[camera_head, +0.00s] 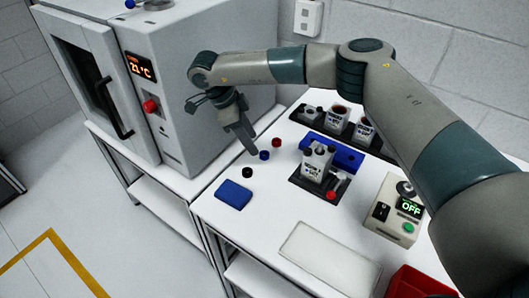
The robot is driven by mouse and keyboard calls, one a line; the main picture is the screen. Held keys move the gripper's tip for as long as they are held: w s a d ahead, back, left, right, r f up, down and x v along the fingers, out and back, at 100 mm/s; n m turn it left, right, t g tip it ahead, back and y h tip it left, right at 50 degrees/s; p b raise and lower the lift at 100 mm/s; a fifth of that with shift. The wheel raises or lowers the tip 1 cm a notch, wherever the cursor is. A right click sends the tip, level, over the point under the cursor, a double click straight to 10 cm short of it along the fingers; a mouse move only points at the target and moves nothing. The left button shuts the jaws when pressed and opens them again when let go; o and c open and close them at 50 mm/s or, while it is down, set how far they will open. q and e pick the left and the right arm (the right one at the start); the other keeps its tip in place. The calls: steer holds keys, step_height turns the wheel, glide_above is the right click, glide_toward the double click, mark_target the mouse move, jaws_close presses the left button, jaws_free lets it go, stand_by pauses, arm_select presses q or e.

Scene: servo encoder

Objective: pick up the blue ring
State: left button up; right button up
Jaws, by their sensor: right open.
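The small blue ring (264,155) lies on the white table, between a red ring (276,143) and a black ring (247,172). My right gripper (249,146) hangs pointing down just left of the blue ring, with its fingertips close to it. The gripper is open and nothing shows between its fingers. I cannot tell whether a fingertip touches the table. The blue ring is in plain view. My left gripper is not in view.
A blue pad (233,194) lies near the table's left edge. A servo unit on a dark base (309,185), a blue tray (347,157) and a control box (394,208) stand to the right. A grey oven (180,100) stands at left. A pale tray (328,257) lies in front.

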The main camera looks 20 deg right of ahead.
mark_target(261, 154)
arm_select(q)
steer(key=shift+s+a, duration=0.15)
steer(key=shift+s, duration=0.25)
arm_select(e)
steer(key=shift+d+f, duration=0.15)
steer(key=shift+f, duration=0.15)
steer(key=shift+d+f+p, duration=0.25)
steer(key=shift+d+p, duration=0.1)
steer(key=shift+p, duration=0.2)
steer(key=p+x, duration=0.1)
steer(key=x, duration=0.1)
steer(key=p+x, duration=0.1)
steer(key=shift+s+d+f, duration=0.1)
steer(key=shift+d+f, duration=0.1)
steer(key=shift+d, duration=0.3)
steer(key=shift+f, duration=0.35)
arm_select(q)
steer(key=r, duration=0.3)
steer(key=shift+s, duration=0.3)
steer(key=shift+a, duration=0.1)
arm_select(e)
steer(key=shift+c, duration=0.7)
steer(key=c, duration=1)
